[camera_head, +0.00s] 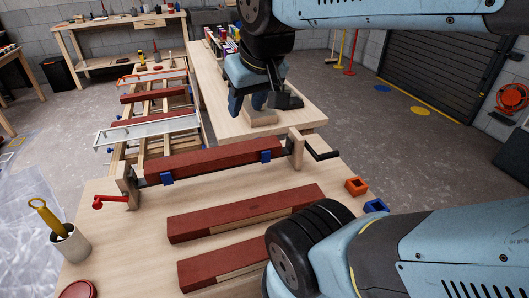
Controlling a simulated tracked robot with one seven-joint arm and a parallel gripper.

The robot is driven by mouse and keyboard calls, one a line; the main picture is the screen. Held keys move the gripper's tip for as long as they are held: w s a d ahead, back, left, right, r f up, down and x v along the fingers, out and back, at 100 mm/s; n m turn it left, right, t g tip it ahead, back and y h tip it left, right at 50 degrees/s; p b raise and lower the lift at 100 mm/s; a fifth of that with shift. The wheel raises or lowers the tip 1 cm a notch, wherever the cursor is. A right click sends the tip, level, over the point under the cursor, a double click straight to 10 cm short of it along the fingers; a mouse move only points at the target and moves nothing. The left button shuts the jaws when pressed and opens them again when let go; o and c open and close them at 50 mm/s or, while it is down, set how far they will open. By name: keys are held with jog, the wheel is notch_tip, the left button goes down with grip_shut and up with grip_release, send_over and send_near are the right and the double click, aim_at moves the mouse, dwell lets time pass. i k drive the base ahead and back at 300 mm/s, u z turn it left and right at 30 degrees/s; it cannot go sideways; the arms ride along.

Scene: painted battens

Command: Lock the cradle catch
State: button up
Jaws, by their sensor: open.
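The cradle has two wooden end posts (296,150) on the near bench. A dark red batten (210,158) lies between them, on two blue supports (266,156). A red lever (110,201) sticks out at the left post; it may be the catch, but I cannot tell whether it is locked. A black crank (320,150) is on the right post. My gripper (262,102) is open and points down beyond the cradle, over the far bench, at a pale wooden block (262,119). I cannot tell whether the fingers touch the block.
Two partly painted battens (238,212) lie on the near bench. A cup with a yellow-handled tool (68,243) stands at left. Small orange (356,186) and blue (376,205) boxes are at right. A rack with battens (150,127) stands behind.

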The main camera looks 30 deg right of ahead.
aim_at(98, 204)
jog(key=z, duration=0.2)
jog(key=k, duration=0.85)
jog(key=z, duration=0.3)
jog(key=i, duration=0.9)
jog(key=u, duration=1.5)
